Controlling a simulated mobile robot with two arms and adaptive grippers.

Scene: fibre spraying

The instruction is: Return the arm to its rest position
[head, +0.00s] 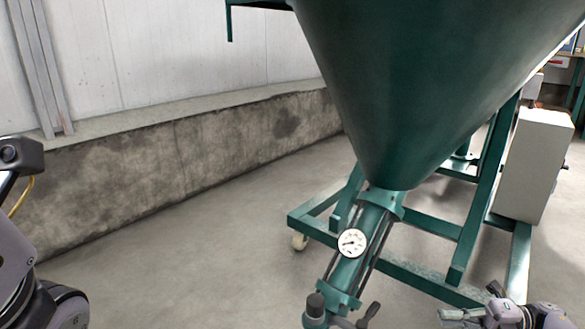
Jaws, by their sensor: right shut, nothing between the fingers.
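My right gripper (452,316) is at the bottom right edge, pointing left. It is shut and empty, and apart from the green machine's pipe. Part of my left arm shows at the left edge, but its gripper is not in view. The green hopper (420,80) fills the upper right and narrows down to a green pipe (372,222) with a round white gauge (352,243). A valve with a dark lever (368,314) is at the pipe's lower end, cut off by the bottom edge.
The machine's green frame (420,277) stands on the floor on a caster wheel (300,241). A grey box (532,165) is mounted at its right. A low concrete wall (190,155) runs along the left. The grey floor (190,260) between wall and machine is clear.

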